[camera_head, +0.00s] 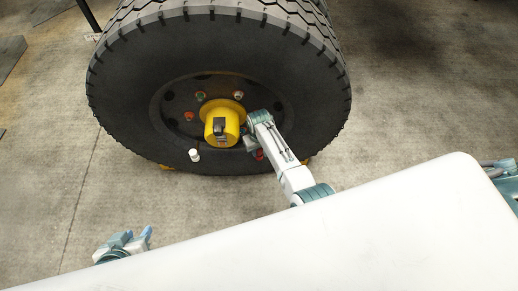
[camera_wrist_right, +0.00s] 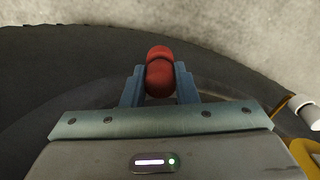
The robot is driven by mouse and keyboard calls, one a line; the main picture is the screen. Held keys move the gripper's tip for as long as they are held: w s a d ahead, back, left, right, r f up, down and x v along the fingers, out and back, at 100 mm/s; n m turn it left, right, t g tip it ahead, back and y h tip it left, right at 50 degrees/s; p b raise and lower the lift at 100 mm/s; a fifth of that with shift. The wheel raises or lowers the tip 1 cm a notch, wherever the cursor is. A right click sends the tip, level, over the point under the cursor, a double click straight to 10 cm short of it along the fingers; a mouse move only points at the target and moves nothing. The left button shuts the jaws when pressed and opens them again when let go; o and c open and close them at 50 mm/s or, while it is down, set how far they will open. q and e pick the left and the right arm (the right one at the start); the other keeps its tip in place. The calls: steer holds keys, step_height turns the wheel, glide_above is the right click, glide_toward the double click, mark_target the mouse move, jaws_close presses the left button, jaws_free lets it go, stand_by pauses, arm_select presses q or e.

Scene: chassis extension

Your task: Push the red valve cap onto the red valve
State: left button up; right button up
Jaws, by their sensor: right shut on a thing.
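A red rounded piece (camera_wrist_right: 160,80) sits between the blue fingers of my right gripper (camera_wrist_right: 159,88) in the right wrist view. A second red rounded part (camera_wrist_right: 158,52) lies just beyond it in line, with a dark seam between them. I cannot tell whether they are cap and valve or one piece. In the head view, my right gripper (camera_head: 254,148) is low at the wheel face, right of the yellow hub, with a bit of red (camera_head: 260,155) showing at its tip. My left gripper (camera_head: 134,238) is at the lower left, fingers apart and empty, away from the wheel.
The large black tyre (camera_head: 120,90) stands on a concrete floor. The yellow hub (camera_head: 222,125) sticks out at its centre. A white valve (camera_head: 194,155) is at the lower left of the rim, and a small red part (camera_head: 189,116) is left of the hub. My white body covers the foreground.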

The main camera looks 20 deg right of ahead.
arm_select(q)
steer(key=shift+f+b, duration=0.4)
arm_select(e)
steer(key=shift+f, duration=0.6)
steer(key=o, duration=1)
steer(key=shift+r, duration=0.2)
arm_select(q)
steer(key=s+a+r+g+p, duration=0.1)
steer(key=s+a+r+g+y+p, duration=0.1)
steer(key=a+g, duration=0.1)
steer(key=shift+s+g+y, duration=0.3)
arm_select(e)
step_height(320, 180, up, 7)
steer(key=shift+r, duration=0.1)
